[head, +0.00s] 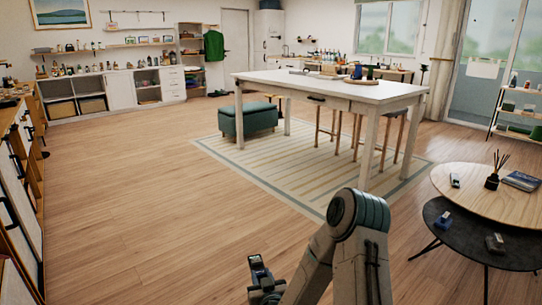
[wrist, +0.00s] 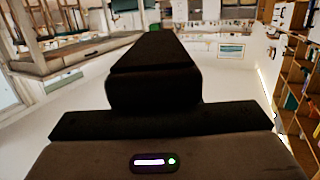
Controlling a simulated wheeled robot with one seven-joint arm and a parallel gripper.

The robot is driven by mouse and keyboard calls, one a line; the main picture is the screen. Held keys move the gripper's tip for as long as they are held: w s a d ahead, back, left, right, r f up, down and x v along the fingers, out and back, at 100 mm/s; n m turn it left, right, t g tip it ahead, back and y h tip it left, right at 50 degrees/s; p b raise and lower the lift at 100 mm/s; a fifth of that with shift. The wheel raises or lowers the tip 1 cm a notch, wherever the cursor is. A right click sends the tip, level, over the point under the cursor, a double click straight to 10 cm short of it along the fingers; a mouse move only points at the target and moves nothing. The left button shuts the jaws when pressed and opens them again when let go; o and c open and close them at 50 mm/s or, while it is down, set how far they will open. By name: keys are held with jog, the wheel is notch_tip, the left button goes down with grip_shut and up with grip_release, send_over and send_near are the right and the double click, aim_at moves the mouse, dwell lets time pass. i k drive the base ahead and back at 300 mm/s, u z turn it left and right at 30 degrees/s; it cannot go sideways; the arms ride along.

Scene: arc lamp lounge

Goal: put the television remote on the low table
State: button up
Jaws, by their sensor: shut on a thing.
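My gripper (head: 262,290) is at the bottom middle of the head view, shut on a small dark thing (head: 257,265) that stands up from the jaws. It looks like the television remote, but it is too small to be certain. In the wrist view a dark block (wrist: 154,70) fills the middle; I cannot tell how much of it is remote and how much is gripper. The low table at the right has a round light-wood top (head: 460,196) and a lower round black top (head: 463,245) beside it. My gripper is well left of both, over the floor.
On the wood top are a reed diffuser (head: 492,182), a book (head: 520,181) and a small device (head: 455,181). A blue item (head: 443,219) and a dark item (head: 495,243) lie on the black top. A tall white table (head: 330,90) stands ahead; floor at left is clear.

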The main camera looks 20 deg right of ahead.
aim_at(466, 236)
jog(key=z, duration=0.4)
jog(key=i, duration=1.6)
jog(key=z, duration=1.2)
jog(key=i, duration=1.55)
jog(key=z, duration=0.7)
